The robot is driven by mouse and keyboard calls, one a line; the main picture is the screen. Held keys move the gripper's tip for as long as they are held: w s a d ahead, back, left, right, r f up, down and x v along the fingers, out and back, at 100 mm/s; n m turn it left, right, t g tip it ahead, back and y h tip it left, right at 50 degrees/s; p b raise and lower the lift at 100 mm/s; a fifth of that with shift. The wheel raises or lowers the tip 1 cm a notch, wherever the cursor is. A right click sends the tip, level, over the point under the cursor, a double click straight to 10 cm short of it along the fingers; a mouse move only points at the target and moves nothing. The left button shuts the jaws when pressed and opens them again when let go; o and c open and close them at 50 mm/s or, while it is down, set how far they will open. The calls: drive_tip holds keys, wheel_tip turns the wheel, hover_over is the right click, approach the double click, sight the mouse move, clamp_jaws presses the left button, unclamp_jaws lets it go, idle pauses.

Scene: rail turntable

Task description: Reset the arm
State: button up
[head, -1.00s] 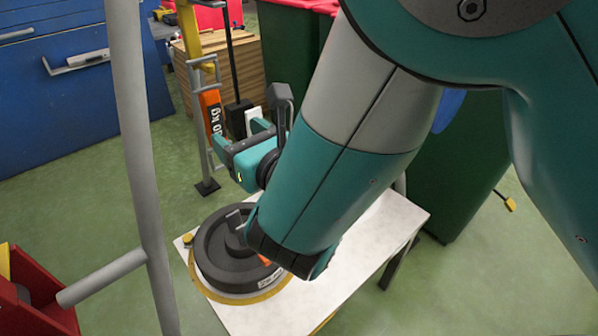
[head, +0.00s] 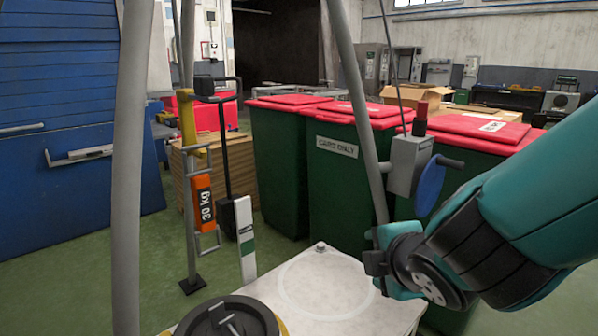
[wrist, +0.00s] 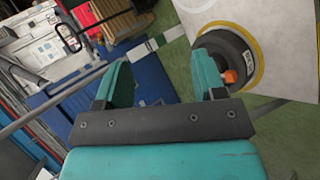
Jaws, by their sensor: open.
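My arm reaches in from the right of the head view, with its wrist joint in front of the green bins. My gripper (wrist: 163,76) shows in the wrist view with its two teal fingers wide apart and nothing between them. In the head view the gripper is mostly hidden behind the wrist. A dark round turntable piece (head: 225,318) lies on the white table (head: 395,314), cut off by the bottom edge.
Green bins with red lids (head: 345,175) stand behind the table. A grey post carries a grey box (head: 408,165) with a blue disc (head: 430,186) close to my arm. An orange 30 kg weight (head: 204,204) hangs on a stand at left. Green floor is free at left.

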drive_tip(key=s+d+r+m+g+y, duration=0.1)
drive_tip(key=s+r+m+g, duration=0.1)
drive_tip(key=s+m+g, duration=0.45)
drive_tip(key=s+d+r+m+g+y, duration=0.15)
drive_tip(key=s+m+g, duration=0.25)
drive_tip(key=s+m, duration=0.55)
wheel_tip(320, 180, up, 19)
drive_tip(key=s+n+p, duration=0.3)
drive_tip(key=p, duration=1.5)
drive_tip(key=shift+a+p, duration=0.2)
drive_tip(key=shift+p, duration=0.2)
